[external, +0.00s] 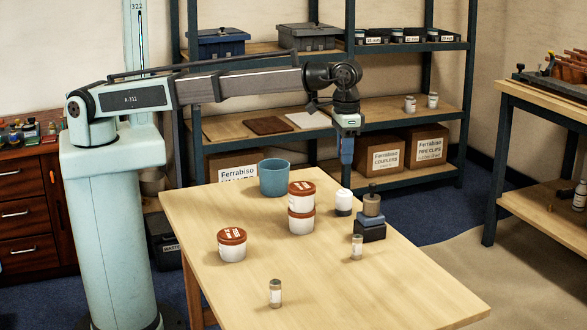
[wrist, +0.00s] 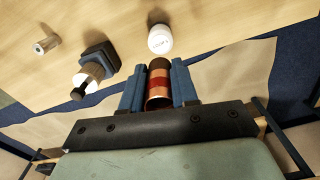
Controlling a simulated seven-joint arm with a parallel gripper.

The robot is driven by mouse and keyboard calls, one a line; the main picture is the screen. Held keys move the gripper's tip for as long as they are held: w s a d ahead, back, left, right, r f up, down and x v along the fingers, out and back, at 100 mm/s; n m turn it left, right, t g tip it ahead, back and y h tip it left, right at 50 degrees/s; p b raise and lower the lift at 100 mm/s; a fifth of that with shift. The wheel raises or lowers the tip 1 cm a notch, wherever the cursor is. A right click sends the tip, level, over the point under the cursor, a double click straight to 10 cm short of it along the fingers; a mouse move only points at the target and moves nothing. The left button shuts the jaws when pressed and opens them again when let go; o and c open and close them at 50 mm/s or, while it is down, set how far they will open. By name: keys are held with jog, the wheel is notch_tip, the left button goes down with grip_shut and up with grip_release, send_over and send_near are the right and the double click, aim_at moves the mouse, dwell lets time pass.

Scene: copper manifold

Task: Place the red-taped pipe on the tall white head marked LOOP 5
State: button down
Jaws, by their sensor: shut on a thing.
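The red-taped pipe (wrist: 159,82) is copper with a red band and a dark end. It sits between the blue fingers of my gripper (wrist: 158,88), which is shut on it. In the external view my gripper (external: 347,152) hangs pointing down above the table; the pipe is hard to make out there. A white head (wrist: 160,39) with small lettering, seemingly LOOP and an unclear number, lies just beyond the pipe's end in the wrist view. In the external view the white head (external: 343,200) stands upright on a dark base, below my gripper and apart from it.
A dark and blue block (external: 370,226) with a tan, knobbed top stands right beside the head. Two stacked red-lidded tubs (external: 301,208), another tub (external: 232,245), a teal pot (external: 274,177) and small jars (external: 356,247) (external: 275,293) share the table. The front right table is clear.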

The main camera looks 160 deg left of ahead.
aim_at(344, 192)
jog(key=shift+f, duration=3.85)
jog(key=shift+f, duration=0.1)
jog(key=c, duration=0.9)
grip_release()
jog(key=shift+o, duration=0.2)
notch_tip(344, 192, up, 12)
jog(key=shift+r, duration=0.1)
